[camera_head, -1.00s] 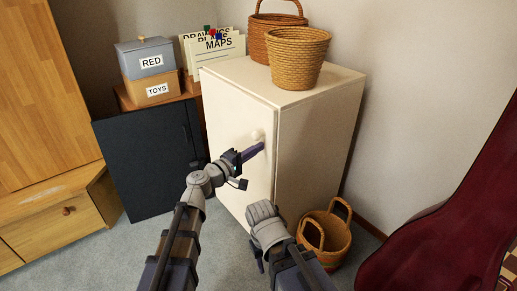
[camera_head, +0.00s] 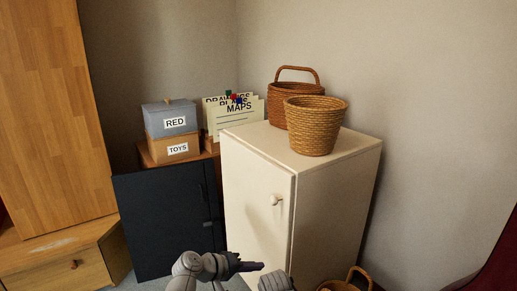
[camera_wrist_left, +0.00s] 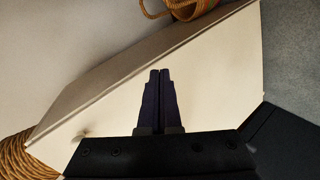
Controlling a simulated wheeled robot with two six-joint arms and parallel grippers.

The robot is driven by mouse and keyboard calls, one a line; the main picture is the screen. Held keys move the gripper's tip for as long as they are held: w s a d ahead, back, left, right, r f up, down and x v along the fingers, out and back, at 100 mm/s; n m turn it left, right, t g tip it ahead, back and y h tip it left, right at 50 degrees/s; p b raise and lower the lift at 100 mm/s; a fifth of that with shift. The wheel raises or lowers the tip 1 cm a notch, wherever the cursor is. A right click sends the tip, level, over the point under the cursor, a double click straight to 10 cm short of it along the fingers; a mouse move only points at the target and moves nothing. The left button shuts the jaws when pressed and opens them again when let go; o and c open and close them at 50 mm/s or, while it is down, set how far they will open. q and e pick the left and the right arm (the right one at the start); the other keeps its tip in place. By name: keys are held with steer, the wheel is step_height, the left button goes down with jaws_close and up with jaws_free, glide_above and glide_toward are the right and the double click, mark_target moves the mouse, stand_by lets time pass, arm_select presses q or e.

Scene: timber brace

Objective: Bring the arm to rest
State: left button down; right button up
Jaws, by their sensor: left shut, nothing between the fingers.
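My left gripper (camera_head: 250,266) is low in the head view, in front of the white cabinet (camera_head: 332,215) and below its round door knob (camera_head: 276,200), apart from the knob. Its dark fingers lie together with nothing between them. They also show closed in the left wrist view (camera_wrist_left: 159,88), against the pale cabinet (camera_wrist_left: 105,110). The cabinet door appears shut. Part of my right arm shows at the bottom edge of the head view; its gripper is out of frame.
Two wicker baskets, one with a handle (camera_head: 297,88) and one without (camera_head: 315,125), stand on the cabinet. Another basket (camera_head: 345,284) is on the floor at its right. A wooden drawer unit (camera_head: 65,262) is far left.

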arm_select(q)
steer(key=s+a+f+m+g+y, duration=0.25)
steer(key=s+a+f+y, duration=0.25)
steer(key=a, duration=0.3)
steer(key=s+a+f+m+g+y, duration=0.1)
steer(key=s+a+f+g+y, duration=0.2)
steer(key=s+a+f+y, duration=0.4)
steer(key=s+d+r+m+g+p, duration=0.1)
steer(key=s+d+r+m+p, duration=0.3)
steer(key=d+r+p, duration=0.5)
step_height(320, 180, up, 37)
steer(key=d+p, duration=0.1)
steer(key=p, duration=3.4)
steer(key=shift+n+h+p, duration=0.35)
steer(key=shift+h+p, duration=0.05)
